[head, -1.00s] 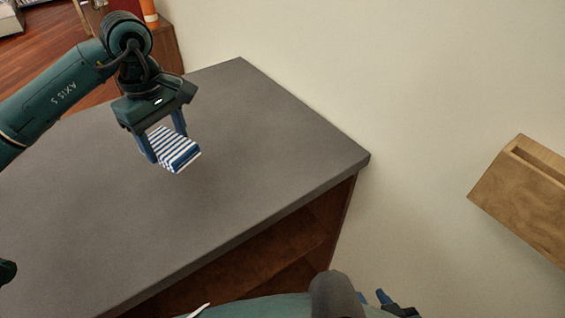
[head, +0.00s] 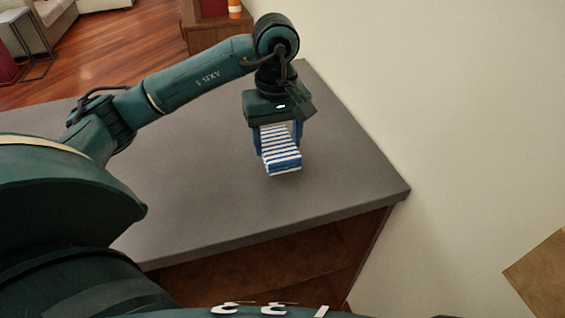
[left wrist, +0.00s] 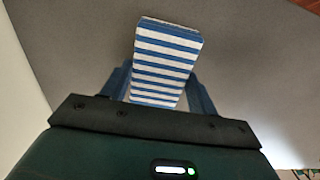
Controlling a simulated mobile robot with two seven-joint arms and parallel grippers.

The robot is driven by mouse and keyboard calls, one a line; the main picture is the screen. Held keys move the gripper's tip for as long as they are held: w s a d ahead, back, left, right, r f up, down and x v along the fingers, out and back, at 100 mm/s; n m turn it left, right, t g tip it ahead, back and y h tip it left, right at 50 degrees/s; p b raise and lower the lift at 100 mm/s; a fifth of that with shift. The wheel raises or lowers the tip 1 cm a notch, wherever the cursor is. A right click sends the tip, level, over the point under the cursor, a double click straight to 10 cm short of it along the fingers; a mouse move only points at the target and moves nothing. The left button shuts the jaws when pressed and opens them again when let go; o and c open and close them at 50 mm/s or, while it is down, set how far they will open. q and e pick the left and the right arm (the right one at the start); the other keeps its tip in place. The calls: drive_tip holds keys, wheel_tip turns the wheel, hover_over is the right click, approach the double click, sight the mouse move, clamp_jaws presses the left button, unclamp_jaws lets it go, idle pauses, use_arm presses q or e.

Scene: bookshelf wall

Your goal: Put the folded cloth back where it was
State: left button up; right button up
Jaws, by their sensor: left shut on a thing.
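The folded cloth (head: 281,150) has blue and white stripes. My left gripper (head: 277,140) is shut on it and holds it over the grey top of the cabinet (head: 200,195). In the left wrist view the cloth (left wrist: 165,60) sticks out beyond the two blue fingers (left wrist: 160,90), with the grey surface behind it. I cannot tell for sure whether the cloth touches the top. My right gripper does not show in the head view.
The cabinet top is bare around the cloth. Its front edge runs above open brown shelves (head: 270,265). A pale wall (head: 440,90) borders it on the right, with a wooden piece (head: 542,275) at the lower right. Another wooden cabinet (head: 215,35) stands beyond.

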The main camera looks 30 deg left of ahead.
use_arm(q)
drive_tip(key=shift+f, duration=1.3)
wheel_tip(320, 180, down, 3)
drive_tip(key=shift+f+p, duration=0.1)
drive_tip(key=shift+p, duration=0.2)
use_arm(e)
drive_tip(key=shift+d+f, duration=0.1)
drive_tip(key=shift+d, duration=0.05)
use_arm(q)
drive_tip(key=shift+f+b, duration=0.25)
drive_tip(key=shift+b, duration=0.05)
drive_tip(key=o, duration=0.9)
drive_tip(key=shift+r, duration=0.1)
drive_tip(key=shift+o, duration=0.2)
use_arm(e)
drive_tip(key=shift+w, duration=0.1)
